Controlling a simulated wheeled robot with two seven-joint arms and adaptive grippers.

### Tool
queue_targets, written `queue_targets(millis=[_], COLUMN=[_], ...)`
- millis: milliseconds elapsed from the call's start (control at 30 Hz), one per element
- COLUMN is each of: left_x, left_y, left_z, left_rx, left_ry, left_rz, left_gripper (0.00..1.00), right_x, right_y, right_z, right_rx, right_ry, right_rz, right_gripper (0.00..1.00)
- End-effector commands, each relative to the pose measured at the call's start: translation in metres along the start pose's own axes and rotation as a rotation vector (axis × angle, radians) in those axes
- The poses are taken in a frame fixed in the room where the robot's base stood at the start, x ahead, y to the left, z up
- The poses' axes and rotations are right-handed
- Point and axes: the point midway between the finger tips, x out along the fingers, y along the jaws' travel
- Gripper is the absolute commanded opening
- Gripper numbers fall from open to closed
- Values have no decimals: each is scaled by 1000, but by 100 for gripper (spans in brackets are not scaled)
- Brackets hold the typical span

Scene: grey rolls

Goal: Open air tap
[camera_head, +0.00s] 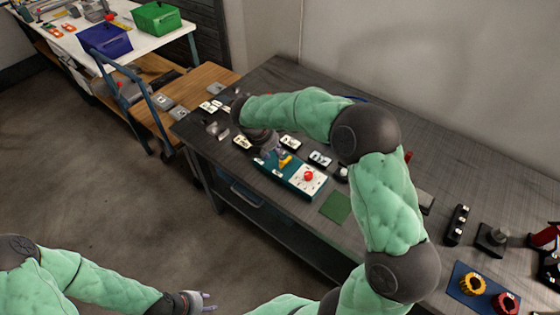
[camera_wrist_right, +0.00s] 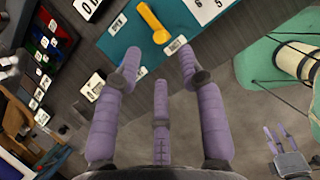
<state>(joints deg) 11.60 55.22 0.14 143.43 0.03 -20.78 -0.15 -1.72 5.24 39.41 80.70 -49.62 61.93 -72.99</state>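The yellow air tap handle (camera_head: 285,161) sits on a teal panel (camera_head: 271,174) near the table's front edge. In the right wrist view the yellow handle (camera_wrist_right: 152,22) lies just beyond my fingertips, with small white labels beside it on the panel. One label reads OPEN. My right gripper (camera_wrist_right: 158,75) has its purple fingers spread, with nothing between them. In the head view my right gripper (camera_head: 268,148) is beside the handle, partly hidden by its wrist. My left gripper (camera_head: 208,301) is open and empty, low over the floor and away from the table.
A red button (camera_head: 308,176) on a white plate is right of the handle. Several labelled switches stand behind the panel, and a green square (camera_head: 336,207) lies to its right. A blue plate (camera_head: 484,288) with yellow and red knobs is at far right. A wooden cart stands left.

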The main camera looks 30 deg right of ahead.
Motion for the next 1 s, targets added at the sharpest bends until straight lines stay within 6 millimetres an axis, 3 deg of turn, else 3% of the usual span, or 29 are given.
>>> queue_targets(millis=[33, 200, 400, 833, 967, 1000], left_x=[6, 14, 21, 22, 22, 22], left_y=[-2, -5, -7, -8, -8, -8], left_z=[0, 0, -1, -1, -1, -1], left_rx=[0, 0, 0, 0, 0, 0], left_ry=[0, 0, 0, 0, 0, 0], left_rz=[0, 0, 0, 0, 0, 0], left_gripper=[40, 40, 40, 40, 40, 40], right_x=[13, 42, 64, 71, 71, 71], right_y=[-1, 0, 0, 0, 0, 0], right_z=[-1, -1, -1, 0, 0, 0], right_rx=[1, 2, 2, 1, 2, 2], right_ry=[0, 1, 1, 1, 1, 1], right_rz=[-3, -1, 0, 1, 1, 1], right_gripper=[40, 40, 40, 40, 3, 0])
